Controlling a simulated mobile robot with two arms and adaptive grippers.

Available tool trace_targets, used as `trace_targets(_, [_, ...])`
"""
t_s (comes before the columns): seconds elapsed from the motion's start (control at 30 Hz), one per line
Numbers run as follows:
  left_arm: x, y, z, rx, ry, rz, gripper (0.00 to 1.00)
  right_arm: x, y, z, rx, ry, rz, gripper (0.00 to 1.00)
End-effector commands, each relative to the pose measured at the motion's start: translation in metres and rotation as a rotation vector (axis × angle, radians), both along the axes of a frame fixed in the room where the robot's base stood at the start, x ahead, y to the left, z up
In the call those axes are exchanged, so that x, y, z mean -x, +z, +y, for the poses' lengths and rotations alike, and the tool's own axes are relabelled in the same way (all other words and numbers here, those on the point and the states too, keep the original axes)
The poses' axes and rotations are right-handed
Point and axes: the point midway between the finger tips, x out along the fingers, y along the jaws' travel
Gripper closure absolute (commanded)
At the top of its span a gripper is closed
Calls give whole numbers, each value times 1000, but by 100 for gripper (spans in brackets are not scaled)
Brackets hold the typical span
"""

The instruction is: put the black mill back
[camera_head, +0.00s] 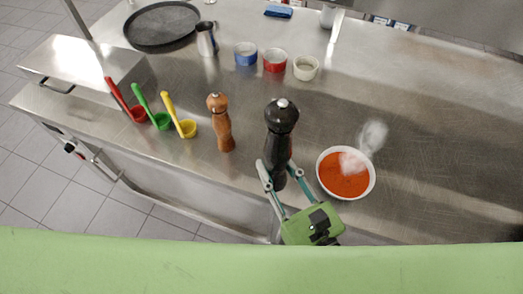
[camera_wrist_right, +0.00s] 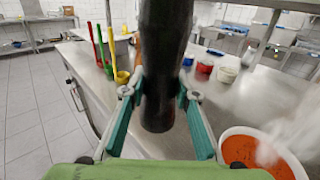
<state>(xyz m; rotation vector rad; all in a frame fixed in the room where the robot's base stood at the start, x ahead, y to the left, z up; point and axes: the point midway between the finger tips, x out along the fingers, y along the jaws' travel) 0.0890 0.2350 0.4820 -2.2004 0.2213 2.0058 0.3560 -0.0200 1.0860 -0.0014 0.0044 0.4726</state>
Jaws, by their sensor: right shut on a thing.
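The black mill (camera_head: 279,135) is tall and dark with a silver knob on top. My right gripper (camera_head: 277,172) has its fingers shut around the lower part of the mill, which looks about upright. In the right wrist view the mill (camera_wrist_right: 163,60) fills the middle between the two fingers, its top out of the picture. The bottom end of the mill shows, but I cannot tell whether it touches the counter. A brown wooden mill (camera_head: 221,123) stands to the left of the black one. My left gripper is not in view.
A white bowl of orange-red soup (camera_head: 343,183), steaming, stands close right of the black mill. Red, green and yellow scoops (camera_head: 180,120) stand left. Blue, red and white small bowls (camera_head: 275,62), a metal jug (camera_head: 207,39) and a black pan (camera_head: 162,24) are farther back. Bare steel lies behind the mill.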

Motion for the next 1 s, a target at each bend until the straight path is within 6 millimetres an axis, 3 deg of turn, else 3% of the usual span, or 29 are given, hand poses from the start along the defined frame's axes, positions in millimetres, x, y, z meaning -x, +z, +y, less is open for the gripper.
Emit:
trace_targets(0.3, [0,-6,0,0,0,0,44,-80,-33,12,-1,-3,-8,100])
trace_targets(0.4, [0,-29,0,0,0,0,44,-94,-62,15,0,-1,-5,100])
trace_targets(0.6, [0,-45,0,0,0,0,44,-113,-81,18,-1,-2,-4,100])
trace_targets(0.83, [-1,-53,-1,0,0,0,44,-122,-91,19,-1,-1,-4,100])
trace_targets(1.0, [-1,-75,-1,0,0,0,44,-124,-112,20,0,-1,-3,100])
